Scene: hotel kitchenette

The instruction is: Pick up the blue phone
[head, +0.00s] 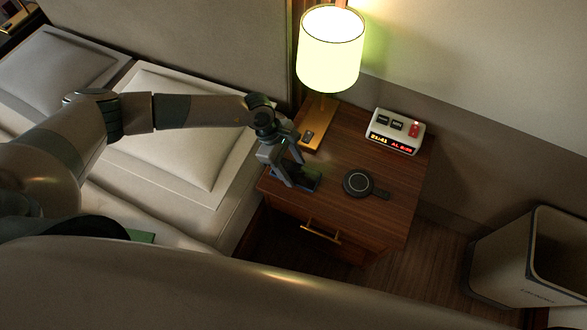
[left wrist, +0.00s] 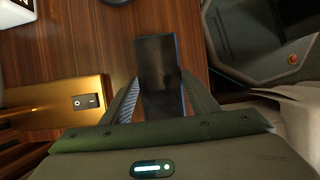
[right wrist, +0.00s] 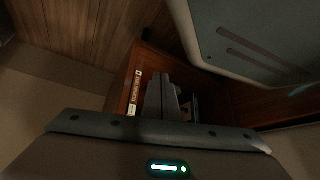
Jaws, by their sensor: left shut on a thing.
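The blue phone (head: 309,179) is at the left front part of the wooden nightstand, partly hidden by my gripper. In the left wrist view the phone (left wrist: 160,62) shows a dark screen and a thin blue edge. My left gripper (head: 291,180) reaches down to it, and its fingers (left wrist: 160,88) are closed on the phone's two sides. I cannot tell whether the phone still touches the nightstand. My right gripper (right wrist: 163,88) is seen only in the right wrist view, with its fingers together and nothing visible between them.
The nightstand (head: 345,222) also holds a lit lamp (head: 330,50) with a brass base, an alarm clock (head: 395,131) and a round black charger (head: 358,183). The bed (head: 160,120) is at left. A bin (head: 510,258) stands at right.

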